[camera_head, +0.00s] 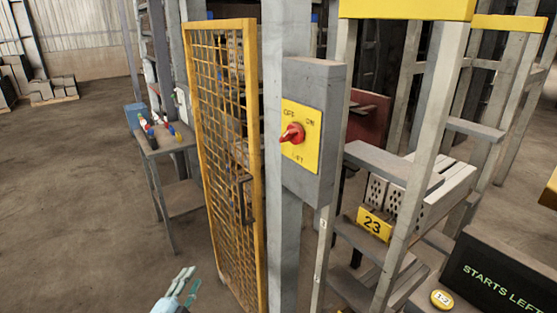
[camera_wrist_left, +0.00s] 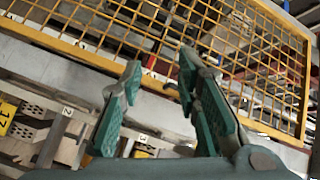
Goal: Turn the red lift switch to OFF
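The red lift switch (camera_head: 292,133) is a knob on a yellow plate (camera_head: 314,152) fixed to a grey box (camera_head: 314,75) on a post. OFF is printed at the plate's upper left, ON at its upper right, and partly hidden lettering below. I cannot tell for sure which mark the knob points to. My left gripper (camera_head: 188,279) is low at the bottom of the head view, below and left of the switch and well apart from it. In the left wrist view its fingers (camera_wrist_left: 160,64) are spread with nothing between them. My right gripper is not in view.
A yellow mesh gate (camera_head: 229,150) with a dark handle stands left of the switch post. A small table (camera_head: 168,140) with coloured items is further left. Racks with hollow bricks (camera_head: 390,190) and a dark sign (camera_head: 495,275) are at right. Open floor (camera_head: 85,200) lies at left.

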